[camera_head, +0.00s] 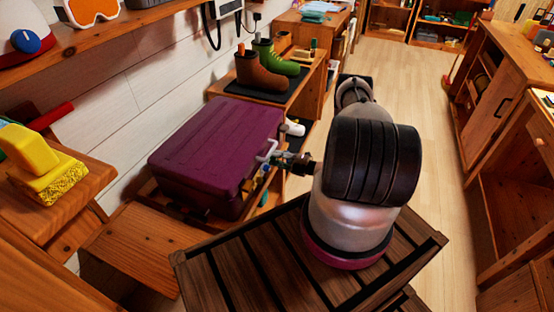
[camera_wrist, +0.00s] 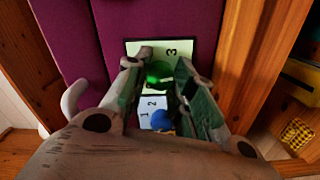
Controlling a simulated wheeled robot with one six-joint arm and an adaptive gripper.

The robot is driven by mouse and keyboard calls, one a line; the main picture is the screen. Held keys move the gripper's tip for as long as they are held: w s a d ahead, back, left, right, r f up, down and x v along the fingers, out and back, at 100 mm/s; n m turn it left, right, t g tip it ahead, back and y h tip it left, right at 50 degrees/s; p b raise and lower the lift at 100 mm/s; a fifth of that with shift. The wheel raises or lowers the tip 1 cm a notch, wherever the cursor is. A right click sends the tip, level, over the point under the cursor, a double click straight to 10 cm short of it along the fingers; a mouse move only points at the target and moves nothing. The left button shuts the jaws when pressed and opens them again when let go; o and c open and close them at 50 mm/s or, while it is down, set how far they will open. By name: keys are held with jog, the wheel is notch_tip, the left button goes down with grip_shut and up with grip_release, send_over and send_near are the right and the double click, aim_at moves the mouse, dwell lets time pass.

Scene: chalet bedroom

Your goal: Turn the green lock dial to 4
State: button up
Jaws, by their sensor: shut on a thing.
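The green lock dial (camera_wrist: 158,72) is a small round knob on a pale plate (camera_wrist: 146,46) fixed to the purple case (camera_wrist: 115,25). A 3 shows at the plate's upper right; its other marks are partly hidden, and I cannot read the dial's setting. My gripper (camera_wrist: 158,78) has one finger on each side of the green dial and is shut on it. A blue dial (camera_wrist: 162,120) sits on a pale plate nearer the wrist, with 1 and 2 visible. In the head view, my gripper (camera_head: 300,161) is at the right side of the purple case (camera_head: 215,140); the dials are hidden there.
A pale curved handle (camera_wrist: 74,98) stands left of my gripper. The case sits on wooden furniture beside a white wall. A slatted dark wood top (camera_head: 230,270) lies below my arm. Boots (camera_head: 262,72) stand beyond the case. Open floor (camera_head: 400,90) lies to the right.

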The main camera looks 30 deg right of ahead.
jog(key=shift+m, duration=1)
jog(key=o, duration=1.1)
jog(key=shift+c, duration=0.2)
jog(key=shift+s+d, duration=0.1)
jog(key=v, duration=1.1)
jog(key=shift+s+d, duration=0.25)
jog(key=shift+s, duration=0.05)
